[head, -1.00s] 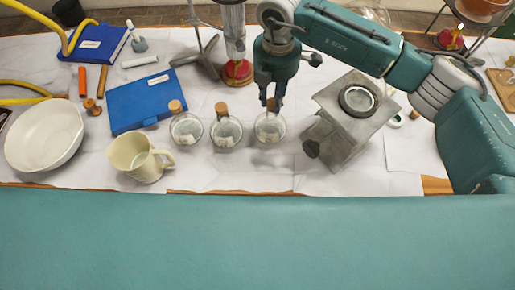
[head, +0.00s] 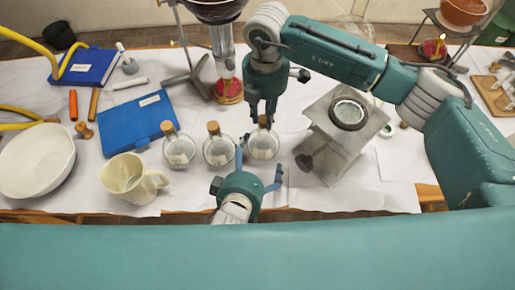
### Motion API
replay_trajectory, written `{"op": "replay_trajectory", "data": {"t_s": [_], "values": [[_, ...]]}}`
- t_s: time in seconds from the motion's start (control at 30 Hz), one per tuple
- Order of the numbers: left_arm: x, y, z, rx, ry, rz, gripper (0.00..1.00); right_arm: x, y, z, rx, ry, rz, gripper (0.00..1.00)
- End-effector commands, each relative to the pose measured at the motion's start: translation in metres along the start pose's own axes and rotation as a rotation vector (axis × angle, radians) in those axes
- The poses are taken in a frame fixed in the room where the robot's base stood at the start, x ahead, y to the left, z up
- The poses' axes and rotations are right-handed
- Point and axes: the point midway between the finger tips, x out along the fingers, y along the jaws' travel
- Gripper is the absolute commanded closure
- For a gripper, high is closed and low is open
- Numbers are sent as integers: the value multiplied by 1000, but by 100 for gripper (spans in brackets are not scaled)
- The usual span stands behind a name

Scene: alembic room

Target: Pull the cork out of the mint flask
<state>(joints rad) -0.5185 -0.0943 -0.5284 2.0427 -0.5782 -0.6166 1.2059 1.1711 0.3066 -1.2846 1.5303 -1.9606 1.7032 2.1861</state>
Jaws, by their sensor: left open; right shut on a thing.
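Three round glass flasks with corks stand in a row on the white paper: a left flask (head: 179,150), a middle flask (head: 218,149) and a right flask (head: 263,145). Their labels are too small to read, so I cannot tell which is mint. My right gripper (head: 262,119) comes down from above and is shut on the cork of the right flask, which the fingers partly hide. The cork seems still at the neck. My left gripper (head: 259,160) is open and empty just in front of the right flask, its fingers spread towards it. I cannot tell whether they touch.
A cream mug (head: 128,182) and a white bowl (head: 35,160) stand to the left. A blue book (head: 137,123) lies behind the mug. A grey metal box burner (head: 338,140) stands close on the right. A stand with glassware (head: 222,65) rises behind.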

Motion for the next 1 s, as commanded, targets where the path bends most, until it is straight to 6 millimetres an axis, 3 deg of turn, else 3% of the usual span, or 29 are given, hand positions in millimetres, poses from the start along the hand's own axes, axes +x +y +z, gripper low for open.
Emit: {"op": "replay_trajectory", "data": {"t_s": [0.2, 0.4, 0.83, 0.87, 1.0], "values": [[44, 0, -1, 4, 1, 1, 0, 0, 0, 0, 0, 0, 0, 97], [70, 0, 0, 2, 0, -1, 0, 0, 0, 0, 0, 0, 0, 97], [80, 0, 0, 1, -1, -1, 0, 0, 0, 0, 0, 0, 0, 97], [80, 0, 0, 1, -1, -1, 2, 0, 0, 0, 0, 0, 0, 97], [80, 0, 0, 1, -1, -1, 30, 0, 0, 0, 0, 0, 0, 97]]}}
